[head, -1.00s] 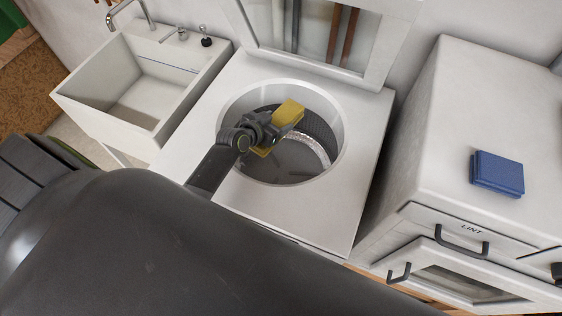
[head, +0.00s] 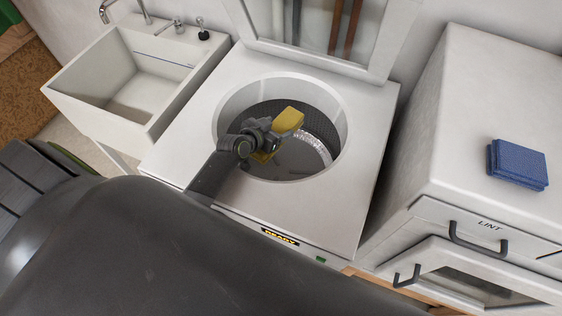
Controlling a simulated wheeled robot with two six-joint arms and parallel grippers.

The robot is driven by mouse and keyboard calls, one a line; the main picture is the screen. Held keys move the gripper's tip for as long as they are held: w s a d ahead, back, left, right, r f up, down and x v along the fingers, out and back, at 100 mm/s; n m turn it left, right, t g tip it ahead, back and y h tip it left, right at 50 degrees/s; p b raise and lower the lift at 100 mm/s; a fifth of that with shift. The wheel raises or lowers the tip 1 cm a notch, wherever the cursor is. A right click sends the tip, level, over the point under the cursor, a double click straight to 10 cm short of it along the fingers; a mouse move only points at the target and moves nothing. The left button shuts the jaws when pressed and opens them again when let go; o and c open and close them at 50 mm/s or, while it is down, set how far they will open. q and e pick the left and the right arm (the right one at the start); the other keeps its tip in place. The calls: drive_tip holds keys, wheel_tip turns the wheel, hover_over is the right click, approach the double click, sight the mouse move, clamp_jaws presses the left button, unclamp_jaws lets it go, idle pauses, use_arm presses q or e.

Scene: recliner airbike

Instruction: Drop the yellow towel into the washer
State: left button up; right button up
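The white top-loading washer (head: 348,215) stands in the middle with its lid up and its round opening showing a dark drum. My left gripper (head: 278,135) is over the opening, with its arm coming in from the lower left. The yellow towel (head: 289,120) is in its grip, showing on both sides of the fingers. The towel is above the drum floor; how far down it is I cannot tell. The fingertips are partly hidden by the towel and the gripper body. My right gripper is not in view.
A white sink (head: 125,80) with a tap stands left of the washer. On the right is a white dryer (head: 440,150) marked LINT, with a folded blue towel (head: 518,163) on top. The raised washer lid (head: 377,65) stands behind the opening.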

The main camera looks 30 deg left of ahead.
use_arm(q)
drive_tip(key=o, duration=0.4)
wheel_tip(320, 180, up, 9)
drive_tip(key=shift+r, duration=0.5)
drive_tip(key=shift+r, duration=0.1)
idle(0.3)
